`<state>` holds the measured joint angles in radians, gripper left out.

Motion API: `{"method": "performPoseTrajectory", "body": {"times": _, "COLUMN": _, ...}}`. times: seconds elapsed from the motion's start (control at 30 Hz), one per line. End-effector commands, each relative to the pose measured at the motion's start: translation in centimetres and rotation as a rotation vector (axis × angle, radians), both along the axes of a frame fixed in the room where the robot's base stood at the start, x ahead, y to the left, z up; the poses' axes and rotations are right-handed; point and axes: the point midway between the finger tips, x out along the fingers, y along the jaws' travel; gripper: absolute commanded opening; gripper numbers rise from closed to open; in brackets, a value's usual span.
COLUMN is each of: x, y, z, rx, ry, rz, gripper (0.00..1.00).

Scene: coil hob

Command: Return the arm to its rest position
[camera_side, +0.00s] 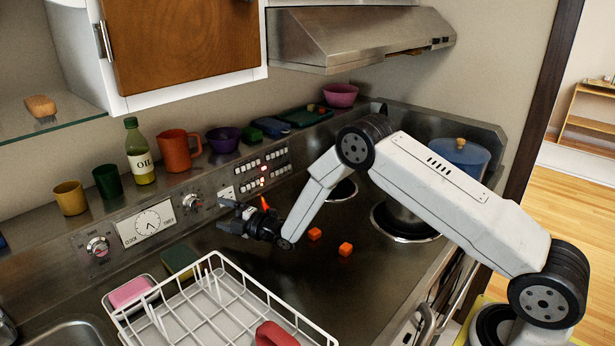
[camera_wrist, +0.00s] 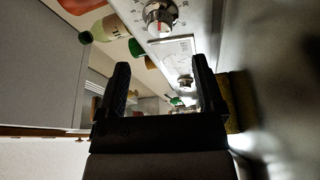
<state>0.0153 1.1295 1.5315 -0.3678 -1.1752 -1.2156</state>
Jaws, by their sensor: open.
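My gripper (camera_side: 232,222) is in front of the hob's control panel, low above the dark worktop and behind the dish rack. In the wrist view my gripper (camera_wrist: 160,80) shows two black fingers spread apart with nothing between them. My arm reaches in from the right, bent at the elbow over the hob. An orange pointed piece (camera_side: 265,203) shows just beside the wrist, by the panel; I cannot tell what it rests on. Two orange cubes (camera_side: 315,234) (camera_side: 345,249) lie on the dark surface to the right of my gripper.
A white wire dish rack (camera_side: 215,300) holds a red item (camera_side: 275,335) at the front. A pink sponge (camera_side: 130,291) and a green sponge (camera_side: 180,260) lie near it. A blue pot (camera_side: 460,155) stands at the back right. Cups and an oil bottle (camera_side: 140,155) line the ledge.

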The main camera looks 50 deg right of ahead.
Motion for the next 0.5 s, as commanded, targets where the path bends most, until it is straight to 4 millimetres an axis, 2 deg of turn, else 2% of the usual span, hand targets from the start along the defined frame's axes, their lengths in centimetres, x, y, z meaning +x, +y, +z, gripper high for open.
{"method": "performPoseTrajectory", "body": {"times": 0.27, "x": -0.7, "y": -0.7, "z": 1.3, "rx": 0.078, "ry": 0.147, "rz": -0.049, "gripper": 0.86}}
{"method": "performPoseTrajectory", "body": {"times": 0.5, "x": -3.5, "y": -2.1, "z": 2.8, "rx": 0.23, "ry": 0.4, "rz": -0.162, "gripper": 0.86}}
